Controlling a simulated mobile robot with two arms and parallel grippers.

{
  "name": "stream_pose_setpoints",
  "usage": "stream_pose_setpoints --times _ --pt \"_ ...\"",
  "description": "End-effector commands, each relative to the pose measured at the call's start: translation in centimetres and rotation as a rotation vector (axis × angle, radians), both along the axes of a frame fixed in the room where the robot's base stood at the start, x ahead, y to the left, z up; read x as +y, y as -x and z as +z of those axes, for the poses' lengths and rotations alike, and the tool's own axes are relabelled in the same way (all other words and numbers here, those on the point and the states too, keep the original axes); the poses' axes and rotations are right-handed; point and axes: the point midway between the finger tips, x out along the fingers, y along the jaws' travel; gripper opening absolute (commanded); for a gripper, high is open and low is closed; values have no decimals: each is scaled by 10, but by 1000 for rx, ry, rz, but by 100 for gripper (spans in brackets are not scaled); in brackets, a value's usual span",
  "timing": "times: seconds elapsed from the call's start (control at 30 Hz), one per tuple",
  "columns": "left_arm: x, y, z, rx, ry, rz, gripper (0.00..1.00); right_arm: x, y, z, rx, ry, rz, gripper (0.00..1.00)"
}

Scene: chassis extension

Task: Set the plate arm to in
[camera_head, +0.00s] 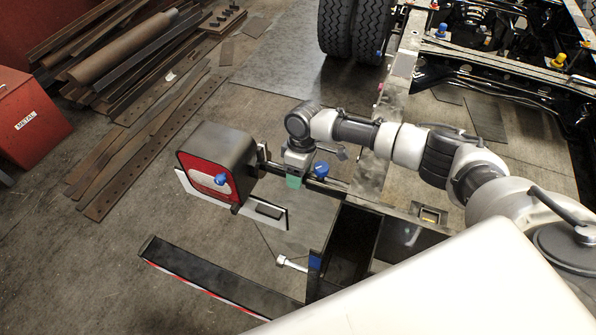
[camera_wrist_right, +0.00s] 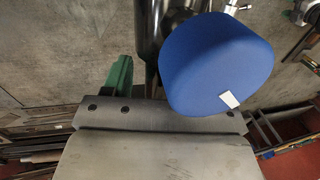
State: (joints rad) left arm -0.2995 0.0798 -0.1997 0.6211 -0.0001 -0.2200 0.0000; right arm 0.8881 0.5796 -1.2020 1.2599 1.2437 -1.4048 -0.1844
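The plate arm seems to be the dark bar (camera_head: 325,186) running from the chassis rail to the boxy lamp unit (camera_head: 222,160) with a red and white face. A pale plate (camera_head: 188,185) sits below the lamp. A blue knob (camera_head: 321,170) stands at the bar and fills much of the right wrist view (camera_wrist_right: 218,62). My right gripper (camera_head: 293,180) points down at the bar, just left of this knob. One green finger (camera_wrist_right: 118,82) shows left of a dark cylinder (camera_wrist_right: 158,30); the other finger is hidden, so its opening is unclear. My left gripper is not in view.
The chassis rail (camera_head: 372,170) and a tyre (camera_head: 352,28) are behind and right. A long bar with a red-white edge (camera_head: 215,275) lies in front. Steel stock (camera_head: 120,50) and a red metal bin (camera_head: 30,115) are at left.

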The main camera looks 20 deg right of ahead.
Motion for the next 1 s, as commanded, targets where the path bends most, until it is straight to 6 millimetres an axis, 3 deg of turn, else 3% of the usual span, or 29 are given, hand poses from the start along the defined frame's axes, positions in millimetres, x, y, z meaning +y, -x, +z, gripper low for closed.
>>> stream_pose_setpoints --times 0.27,0.7,1.0 --pt "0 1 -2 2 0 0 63 0 -2 7 -3 -3 1 59" --pt "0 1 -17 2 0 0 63 -13 -12 86 -5 -2 0 59" --pt "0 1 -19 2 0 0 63 -16 -14 107 -1 -1 -1 59"
